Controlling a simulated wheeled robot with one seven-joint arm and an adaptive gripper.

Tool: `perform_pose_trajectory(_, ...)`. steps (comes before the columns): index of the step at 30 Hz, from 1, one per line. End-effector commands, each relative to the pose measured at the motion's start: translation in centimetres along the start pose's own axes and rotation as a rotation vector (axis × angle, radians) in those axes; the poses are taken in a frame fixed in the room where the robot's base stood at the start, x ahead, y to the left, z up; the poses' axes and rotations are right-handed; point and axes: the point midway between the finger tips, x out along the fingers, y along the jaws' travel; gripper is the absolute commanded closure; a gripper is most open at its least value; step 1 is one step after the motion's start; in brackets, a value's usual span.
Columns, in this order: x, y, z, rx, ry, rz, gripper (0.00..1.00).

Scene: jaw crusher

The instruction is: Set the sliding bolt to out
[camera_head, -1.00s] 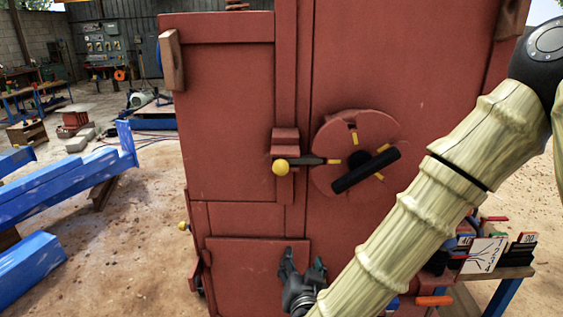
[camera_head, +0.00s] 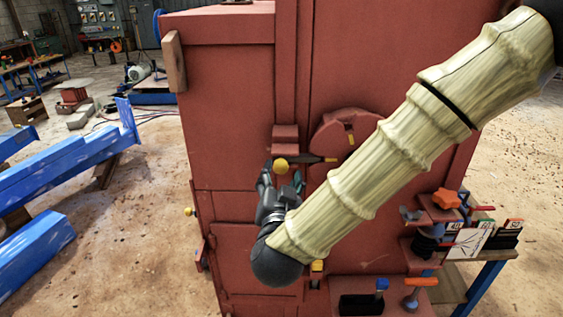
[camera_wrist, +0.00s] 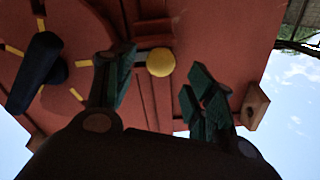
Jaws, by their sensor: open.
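A dark rod (camera_head: 312,159) with a yellow ball knob (camera_head: 281,166) lies horizontally at a red bracket on the red machine front; it looks like the sliding bolt. In the wrist view the knob (camera_wrist: 161,62) appears between the two fingers, with no contact visible. My gripper (camera_head: 281,181) is open, fingers pointing up, just below the knob; it also shows in the wrist view (camera_wrist: 158,86). My arm hides part of the round red disc (camera_head: 333,131). The disc's black bar handle (camera_wrist: 36,73) shows in the wrist view.
Another yellow knob (camera_head: 188,211) sticks out at the machine's left side. A side table (camera_head: 490,256) with tools and cards stands at the lower right. Blue beams (camera_head: 75,165) lie on the left. The floor between beams and machine is mostly clear.

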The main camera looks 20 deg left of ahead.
Motion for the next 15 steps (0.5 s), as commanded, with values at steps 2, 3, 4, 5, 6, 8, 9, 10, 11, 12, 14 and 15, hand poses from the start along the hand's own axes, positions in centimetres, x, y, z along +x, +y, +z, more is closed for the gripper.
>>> perform_pose_trajectory(2,1.3,-0.1,-0.3,0.0,0.001,0.001,0.46)
perform_pose_trajectory(3,1.9,-0.1,-0.2,0.0,0.001,0.001,0.46)
perform_pose_trajectory(4,2.3,-0.1,-0.2,-0.001,0.0,0.001,0.46)
perform_pose_trajectory(5,2.7,-0.1,-0.2,-0.001,0.0,0.001,0.46)
perform_pose_trajectory(6,3.1,-0.1,-0.2,0.0,0.0,0.001,0.46)
perform_pose_trajectory(8,3.7,-0.1,-0.2,0.0,0.001,0.0,0.46)
perform_pose_trajectory(9,4.0,-0.1,-0.2,0.0,0.001,0.0,0.46)
perform_pose_trajectory(10,4.2,-0.1,-0.1,0.0,0.001,0.0,0.46)
perform_pose_trajectory(11,4.4,-0.1,-0.1,0.0,0.0,-0.001,0.46)
perform_pose_trajectory(12,4.6,0.0,0.0,0.0,-0.001,0.0,0.46)
perform_pose_trajectory(14,4.8,0.0,0.0,-0.001,-0.001,0.0,0.46)
perform_pose_trajectory(15,4.8,0.0,0.0,-0.001,-0.001,-0.001,0.46)
